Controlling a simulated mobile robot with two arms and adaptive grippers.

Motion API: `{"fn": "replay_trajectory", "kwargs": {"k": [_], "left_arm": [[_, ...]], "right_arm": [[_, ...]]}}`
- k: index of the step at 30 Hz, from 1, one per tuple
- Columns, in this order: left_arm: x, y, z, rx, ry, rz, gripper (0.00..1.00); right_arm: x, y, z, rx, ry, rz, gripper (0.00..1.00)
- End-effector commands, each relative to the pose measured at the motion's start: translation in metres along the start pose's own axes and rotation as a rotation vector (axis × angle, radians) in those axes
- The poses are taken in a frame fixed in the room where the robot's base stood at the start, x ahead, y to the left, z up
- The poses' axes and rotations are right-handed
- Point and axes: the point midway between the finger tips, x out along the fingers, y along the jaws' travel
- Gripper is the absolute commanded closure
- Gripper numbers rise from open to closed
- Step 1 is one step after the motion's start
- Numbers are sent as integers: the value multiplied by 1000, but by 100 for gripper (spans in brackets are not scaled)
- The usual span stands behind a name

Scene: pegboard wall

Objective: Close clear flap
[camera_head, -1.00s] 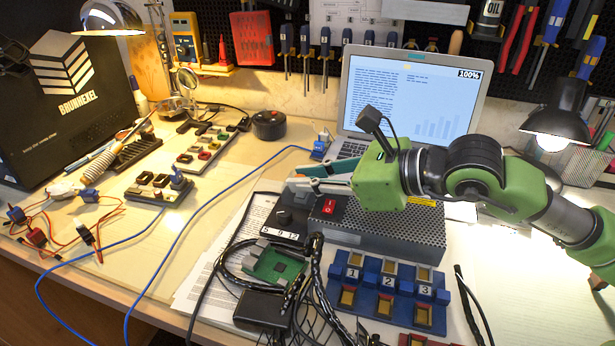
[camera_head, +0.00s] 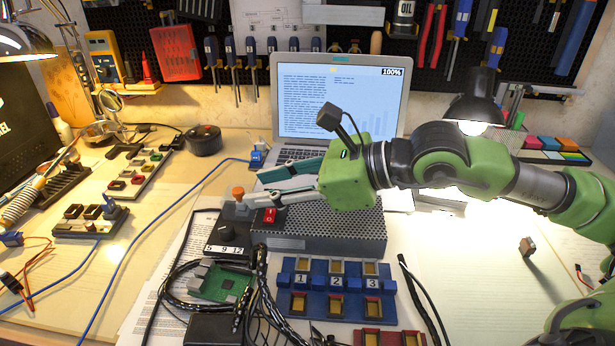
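A grey perforated metal box (camera_head: 330,225) stands in the middle of the bench with a red rocker switch (camera_head: 269,216) on its top left. I cannot make out a clear flap; it may be hidden or too transparent to tell. An upright orange-topped piece (camera_head: 238,193) stands by the box's left end, above a dark knob panel marked 5 9 12 (camera_head: 228,250). My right gripper (camera_head: 254,189) is open, its two fingers pointing left over the box's back left, near the red switch and the orange-topped piece. Contact cannot be told. My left gripper is out of view.
An open laptop (camera_head: 335,105) stands behind the box. A blue numbered fixture (camera_head: 337,308) and a green circuit board (camera_head: 217,283) with black cables lie in front. A black lamp (camera_head: 480,105) stands at the back right. The paper at right is mostly clear.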

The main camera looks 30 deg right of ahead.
Motion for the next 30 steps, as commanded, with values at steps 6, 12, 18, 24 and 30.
{"fn": "replay_trajectory", "kwargs": {"k": [6, 12, 18, 24, 30], "left_arm": [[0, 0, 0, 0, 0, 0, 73], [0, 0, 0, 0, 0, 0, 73], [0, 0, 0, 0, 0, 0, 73], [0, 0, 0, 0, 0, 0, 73], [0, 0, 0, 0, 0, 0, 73]], "right_arm": [[-18, 1, 0, -3, 8, -1, 69], [-32, 4, -1, -9, 11, 14, 69], [-47, -1, 0, -1, 4, -9, 69], [-61, -1, 1, -6, 7, -5, 69], [-71, 0, 1, -3, 4, -4, 69]]}}
